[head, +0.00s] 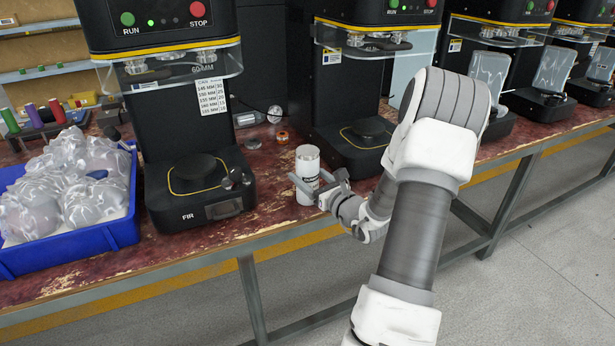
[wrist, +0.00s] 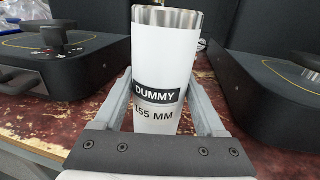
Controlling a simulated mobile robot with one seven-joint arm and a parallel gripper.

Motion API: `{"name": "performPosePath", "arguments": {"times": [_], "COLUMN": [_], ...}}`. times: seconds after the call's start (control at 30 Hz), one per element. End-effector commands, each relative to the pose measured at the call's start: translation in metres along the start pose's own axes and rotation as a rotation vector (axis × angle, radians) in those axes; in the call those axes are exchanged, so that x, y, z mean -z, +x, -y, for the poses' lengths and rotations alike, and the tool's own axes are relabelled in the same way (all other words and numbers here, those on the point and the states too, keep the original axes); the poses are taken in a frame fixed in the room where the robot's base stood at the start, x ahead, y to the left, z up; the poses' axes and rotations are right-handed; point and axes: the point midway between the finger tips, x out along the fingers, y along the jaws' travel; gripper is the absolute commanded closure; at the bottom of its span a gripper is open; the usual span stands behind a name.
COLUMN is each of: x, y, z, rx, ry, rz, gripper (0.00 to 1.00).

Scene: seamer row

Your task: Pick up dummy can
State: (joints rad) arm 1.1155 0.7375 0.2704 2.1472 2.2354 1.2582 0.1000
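The dummy can (head: 307,168) is a white cylinder standing upright on the worn red bench, between two black machines. In the wrist view the can (wrist: 166,60) shows an open silver top and a label reading "DUMMY" and "155 MM". My gripper (head: 313,182) is low beside the can, reaching in from the right in the head view. In the wrist view its two grey fingers (wrist: 162,78) stand on either side of the can, apart, with the can between them. Whether the fingertips touch the can is hard to tell.
A machine marked "FIR" (head: 198,187) stands left of the can, and another machine (head: 362,135) stands close on its right. A blue bin (head: 125,228) of bagged items is at far left. An orange roll (head: 282,137) lies behind the can. The bench's front edge is near.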

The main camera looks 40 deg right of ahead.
Motion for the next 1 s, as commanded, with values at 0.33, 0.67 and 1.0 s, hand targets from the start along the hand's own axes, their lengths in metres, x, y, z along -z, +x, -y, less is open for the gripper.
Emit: {"name": "performPosePath", "arguments": {"times": [0.33, 0.67, 1.0], "x": [0.000, -0.020, -0.075], "y": [0.000, 0.000, -0.035], "z": [0.000, 0.000, 0.036], "rx": [0.000, 0.000, 0.006], "ry": [0.000, -0.003, -0.005], "rz": [0.001, 0.001, 0.001], "gripper": [0.95, 0.95, 0.95]}}
